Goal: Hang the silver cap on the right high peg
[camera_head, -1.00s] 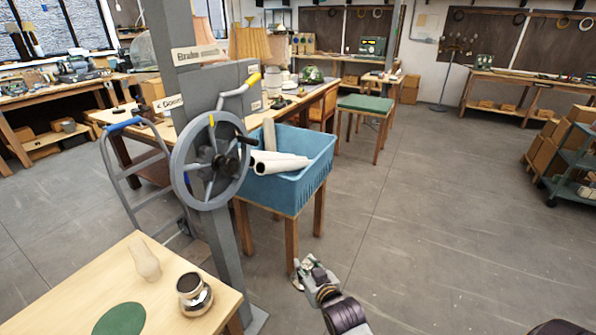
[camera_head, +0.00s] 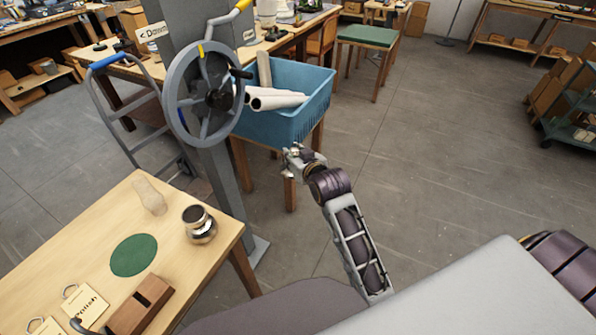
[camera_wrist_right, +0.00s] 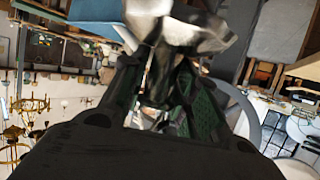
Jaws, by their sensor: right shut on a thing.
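My right gripper (camera_head: 296,158) is held out over the floor in front of the blue bin in the head view. In the right wrist view its dark fingers (camera_wrist_right: 175,95) are shut on a shiny silver piece (camera_wrist_right: 185,28), which looks like the silver cap. The piece is blurred and cut by the top edge, so its full shape is hidden. In the head view it is too small to make out. I cannot pick out the right high peg in either view. My left gripper is not in view.
A grey post carries a handwheel (camera_head: 204,90) left of my right arm. The blue bin (camera_head: 285,120) holds white rolls. The near table (camera_head: 95,235) bears a shiny metal vessel (camera_head: 200,225), a green disc (camera_head: 134,255) and a wooden block (camera_head: 142,305).

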